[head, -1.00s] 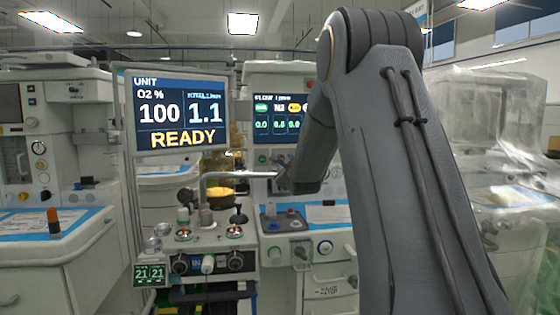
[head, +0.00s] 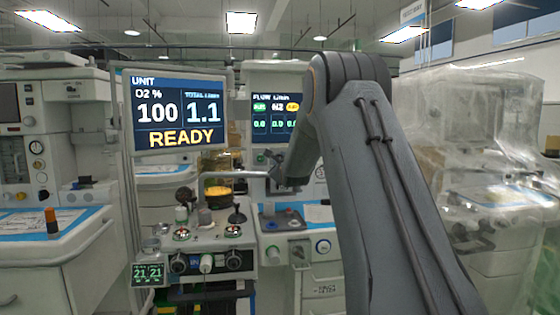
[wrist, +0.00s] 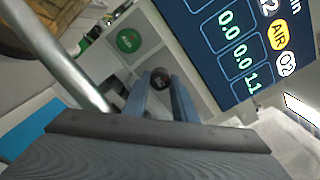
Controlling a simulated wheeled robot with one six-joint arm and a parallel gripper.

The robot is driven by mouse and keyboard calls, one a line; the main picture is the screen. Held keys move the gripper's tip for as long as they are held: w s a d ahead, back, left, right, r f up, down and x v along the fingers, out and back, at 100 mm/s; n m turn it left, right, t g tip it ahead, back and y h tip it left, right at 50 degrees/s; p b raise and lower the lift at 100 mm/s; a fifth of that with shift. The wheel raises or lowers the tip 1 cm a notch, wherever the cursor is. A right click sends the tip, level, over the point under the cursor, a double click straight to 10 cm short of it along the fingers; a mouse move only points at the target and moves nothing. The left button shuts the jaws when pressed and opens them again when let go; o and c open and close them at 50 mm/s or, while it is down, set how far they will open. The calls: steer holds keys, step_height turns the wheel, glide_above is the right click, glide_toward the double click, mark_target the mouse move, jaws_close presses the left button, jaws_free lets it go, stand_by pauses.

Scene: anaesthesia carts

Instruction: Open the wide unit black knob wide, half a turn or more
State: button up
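In the wrist view, a small dark round knob (wrist: 160,77) stands out from a pale panel, beside a green round label (wrist: 129,40). My gripper (wrist: 160,82) points at it, its two blue-grey fingers apart, one on each side of the knob near their tips. I cannot tell whether either finger touches it. In the head view, the wide unit's flow screen (head: 273,112) is lit. My arm (head: 375,170) reaches in front of the unit, so the gripper's fingers and this knob cannot be made out there.
A metal tube (wrist: 62,55) runs close on the left in the wrist view. The flow screen (wrist: 240,50) is close on the right. The UNIT monitor (head: 178,112) reads READY. A plastic-covered machine (head: 485,120) stands at right, another cart (head: 50,250) at left.

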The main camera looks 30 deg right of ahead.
steer(key=c, duration=0.3)
steer(key=shift+c, duration=0.2)
